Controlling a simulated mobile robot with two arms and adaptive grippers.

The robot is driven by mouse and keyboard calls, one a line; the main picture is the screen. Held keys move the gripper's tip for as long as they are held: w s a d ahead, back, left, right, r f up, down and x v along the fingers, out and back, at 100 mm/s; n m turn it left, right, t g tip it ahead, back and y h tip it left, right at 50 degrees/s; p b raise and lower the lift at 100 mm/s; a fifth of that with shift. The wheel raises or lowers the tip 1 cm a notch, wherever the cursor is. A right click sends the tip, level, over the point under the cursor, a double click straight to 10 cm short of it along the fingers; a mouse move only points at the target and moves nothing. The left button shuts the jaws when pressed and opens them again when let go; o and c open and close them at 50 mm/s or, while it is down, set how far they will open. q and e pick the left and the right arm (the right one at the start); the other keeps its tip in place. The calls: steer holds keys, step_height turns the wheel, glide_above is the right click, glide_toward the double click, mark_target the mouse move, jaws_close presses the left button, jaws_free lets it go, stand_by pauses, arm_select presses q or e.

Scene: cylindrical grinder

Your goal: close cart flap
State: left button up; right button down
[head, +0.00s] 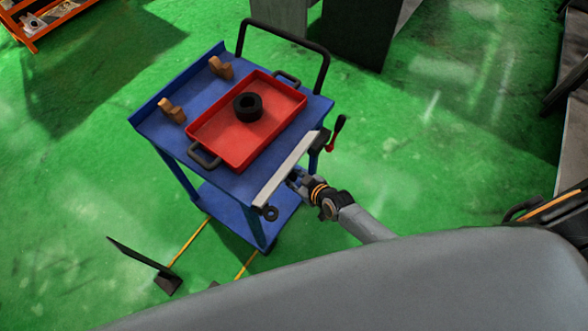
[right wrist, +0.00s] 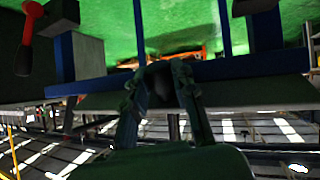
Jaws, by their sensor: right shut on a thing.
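The blue cart (head: 153,119) stands upright on the green floor. Its flap (head: 285,172) shows as a narrow pale grey strip along the near right edge of the cart top; I cannot tell its exact angle. In the right wrist view the flap (right wrist: 245,94) is a grey band across the picture, beside a blue cart edge. My right gripper (head: 292,180) is at the middle of the flap, shut on it; its fingers (right wrist: 160,75) also show in the right wrist view, and they hide part of the flap. My left gripper is not in view.
A red tray (head: 232,154) with a black ring (head: 248,106) lies on the cart, beside small brown blocks (head: 172,111). A red-tipped lever (head: 336,133) sticks out near the flap's far end. A black push handle (head: 318,50) rises behind.

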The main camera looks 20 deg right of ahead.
mark_target(290, 168)
steer(key=shift+a+r+g+h+p, duration=0.1)
steer(key=shift+r+g+h+p, duration=0.4)
steer(key=shift+r+p, duration=0.45)
steer(key=shift+w+r+g+h+p, duration=0.15)
steer(key=shift+g+h+p, duration=0.25)
steer(key=shift+g+p, duration=0.3)
steer(key=g, duration=0.1)
steer(key=r+g+h, duration=0.1)
steer(key=n+g+h, duration=0.1)
steer(key=shift+w+a+r, duration=0.15)
steer(key=shift+w+a, duration=0.05)
steer(key=shift+w, duration=0.05)
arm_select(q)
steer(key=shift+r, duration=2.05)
arm_select(e)
steer(key=shift+w+a+r+n+g+h, duration=0.15)
steer(key=shift+w+r+g+h, duration=0.2)
steer(key=shift+g+h, duration=0.4)
steer(key=shift+w+a+r+n+g+h, duration=0.15)
steer(key=shift+r+g+h, duration=0.35)
steer(key=shift+g, duration=0.45)
steer(key=shift+f, duration=0.1)
steer(key=c, duration=1.1)
jaws_free()
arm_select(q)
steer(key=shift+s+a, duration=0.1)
arm_select(e)
steer(key=shift+o, duration=0.2)
steer(key=shift+a, duration=0.1)
steer(key=v, duration=1.2)
